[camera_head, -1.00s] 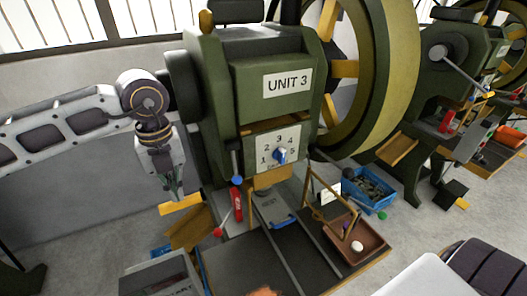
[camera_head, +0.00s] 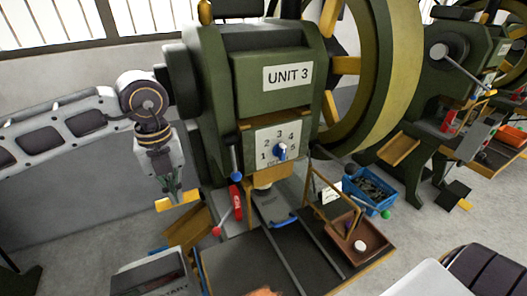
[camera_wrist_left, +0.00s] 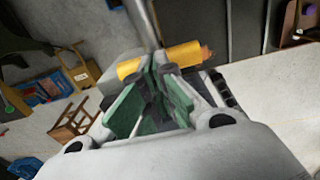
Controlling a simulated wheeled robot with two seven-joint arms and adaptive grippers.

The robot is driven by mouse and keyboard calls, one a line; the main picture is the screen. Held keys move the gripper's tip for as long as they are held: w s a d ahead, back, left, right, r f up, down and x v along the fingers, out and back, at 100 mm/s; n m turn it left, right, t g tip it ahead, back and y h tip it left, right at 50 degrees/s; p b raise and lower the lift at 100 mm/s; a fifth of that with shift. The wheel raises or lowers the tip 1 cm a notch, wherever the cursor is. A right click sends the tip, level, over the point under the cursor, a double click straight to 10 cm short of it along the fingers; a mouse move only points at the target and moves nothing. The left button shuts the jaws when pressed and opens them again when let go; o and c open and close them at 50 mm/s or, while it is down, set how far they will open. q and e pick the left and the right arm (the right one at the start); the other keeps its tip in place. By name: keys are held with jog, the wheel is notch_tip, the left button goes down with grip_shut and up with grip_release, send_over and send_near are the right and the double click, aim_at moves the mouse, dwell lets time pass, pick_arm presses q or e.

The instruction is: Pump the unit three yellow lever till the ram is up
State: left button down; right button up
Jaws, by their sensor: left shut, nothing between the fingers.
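Unit three is the green press (camera_head: 215,100) with a UNIT 3 sign and a numbered dial (camera_head: 279,146). Its yellow lever grip (camera_head: 178,202) juts out low on the left side. My left gripper (camera_head: 172,188) points down just above the grip, fingers shut and empty. In the left wrist view the yellow grip (camera_wrist_left: 180,55) lies across the fingertips (camera_wrist_left: 163,72), touching or very close. The ram area (camera_head: 266,181) under the dial is small and partly shaded, so its exact height is hard to read. My right gripper is not in view.
A red-knobbed rod (camera_head: 217,231) and a blue-knobbed lever (camera_head: 236,175) stand near the press front. A brown tray (camera_head: 352,251) with a white ball and a blue bin (camera_head: 368,193) lie to the right. A large flywheel (camera_head: 395,75) stands behind. Floor is open left.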

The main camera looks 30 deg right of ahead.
pick_arm(q)
jog(key=shift+f, duration=0.15)
jog(key=shift+w+f+b, duration=0.35)
jog(key=shift+f+b, duration=0.35)
jog(key=shift+f, duration=0.15)
jog(key=shift+w+f+b, duration=0.4)
jog(key=shift+f+b, duration=0.25)
jog(key=shift+f, duration=0.25)
jog(key=shift+w+f+b, duration=0.35)
jog(key=shift+f+b, duration=0.35)
jog(key=shift+f, duration=0.15)
jog(key=shift+w, duration=0.1)
jog(key=shift+f, duration=0.15)
jog(key=shift+w+f+b, duration=0.5)
jog(key=shift+f+b, duration=0.1)
jog(key=shift+f, duration=0.2)
jog(key=shift+w+f+b, duration=0.55)
jog(key=shift+f, duration=0.2)
jog(key=shift+w+f+b, duration=0.5)
jog(key=shift+f+b, duration=0.1)
jog(key=shift+f, duration=0.2)
jog(key=shift+w+f, duration=0.1)
